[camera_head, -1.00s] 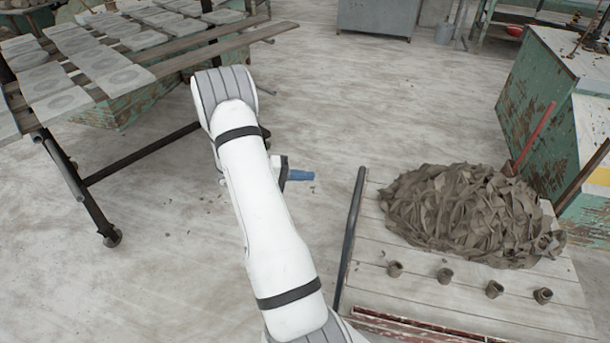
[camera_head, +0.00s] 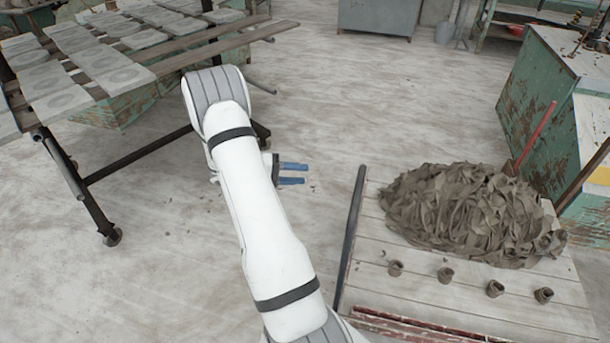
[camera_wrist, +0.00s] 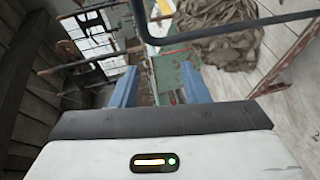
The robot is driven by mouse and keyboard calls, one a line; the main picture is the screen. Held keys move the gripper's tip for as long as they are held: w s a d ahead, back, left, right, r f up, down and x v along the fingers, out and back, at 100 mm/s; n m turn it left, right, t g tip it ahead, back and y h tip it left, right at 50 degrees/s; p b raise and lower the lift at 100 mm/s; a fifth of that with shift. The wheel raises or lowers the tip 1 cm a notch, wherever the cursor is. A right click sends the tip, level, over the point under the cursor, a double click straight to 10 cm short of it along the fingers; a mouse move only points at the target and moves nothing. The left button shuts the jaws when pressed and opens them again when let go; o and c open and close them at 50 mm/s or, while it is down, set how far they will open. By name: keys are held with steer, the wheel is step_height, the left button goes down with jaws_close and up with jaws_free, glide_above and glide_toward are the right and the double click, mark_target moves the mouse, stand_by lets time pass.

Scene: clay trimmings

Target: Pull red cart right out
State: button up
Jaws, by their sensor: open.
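The cart (camera_head: 380,290) is a low platform with pale wooden boards and a red edge at its near side, at the lower right of the head view. A dark bar handle (camera_head: 351,240) runs along its left side. A heap of grey-brown clay trimmings (camera_head: 465,213) lies on it. My gripper (camera_head: 304,174) has two blue fingers, apart and empty, pointing right, to the left of the handle and clear of it. In the wrist view, the handle (camera_wrist: 225,30) crosses above the open fingers, with the clay heap (camera_wrist: 222,35) behind it.
Several small clay pots (camera_head: 445,275) stand on the cart's near boards. A rack table with grey slabs (camera_head: 98,62) stands at the left. A worn green cabinet (camera_head: 545,95) stands beyond the cart at right. The floor (camera_head: 330,100) between is largely clear.

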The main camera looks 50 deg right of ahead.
steer(key=v, duration=0.5)
steer(key=shift+w+a+b, duration=0.1)
steer(key=shift+a+b, duration=0.05)
steer(key=shift+b, duration=0.2)
steer(key=s+d+m+g+y+p, duration=0.2)
steer(key=s+d, duration=0.4)
steer(key=s, duration=0.4)
steer(key=s+d+f+m+g+y+p, duration=0.1)
steer(key=s+d+y+p, duration=0.1)
steer(key=s+d, duration=0.4)
steer(key=s+y, duration=0.1)
steer(key=s, duration=0.4)
steer(key=shift+d+f+m+g+p, duration=0.2)
steer(key=shift+d+m+g+p, duration=0.15)
steer(key=shift+m+g+p, duration=0.05)
jaws_close()
